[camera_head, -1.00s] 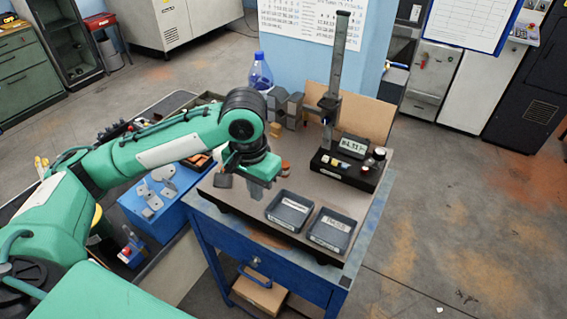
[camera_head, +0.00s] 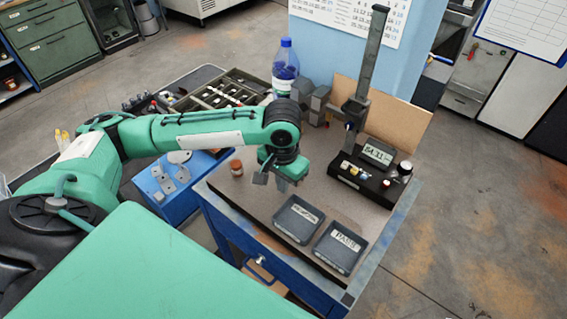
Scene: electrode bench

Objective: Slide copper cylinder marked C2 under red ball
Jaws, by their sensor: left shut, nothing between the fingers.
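A small copper-coloured cylinder (camera_head: 237,168) with a pale band stands on the bench plate (camera_head: 262,205), near its left edge. Its marking is too small to read. My left gripper (camera_head: 283,186) points down over the plate, to the right of this cylinder and apart from it. It is shut and empty. The measuring stand (camera_head: 370,70) rises at the back right, with its probe carriage (camera_head: 353,110) on the column. I cannot make out a red ball below it. My right gripper is not in view.
Two dark labelled trays, one (camera_head: 298,219) left of the other (camera_head: 339,248), lie at the plate's front. The gauge base with a display (camera_head: 378,153) sits back right. Grey blocks (camera_head: 312,100) and a blue bottle (camera_head: 285,68) stand behind. A blue box (camera_head: 180,185) is left.

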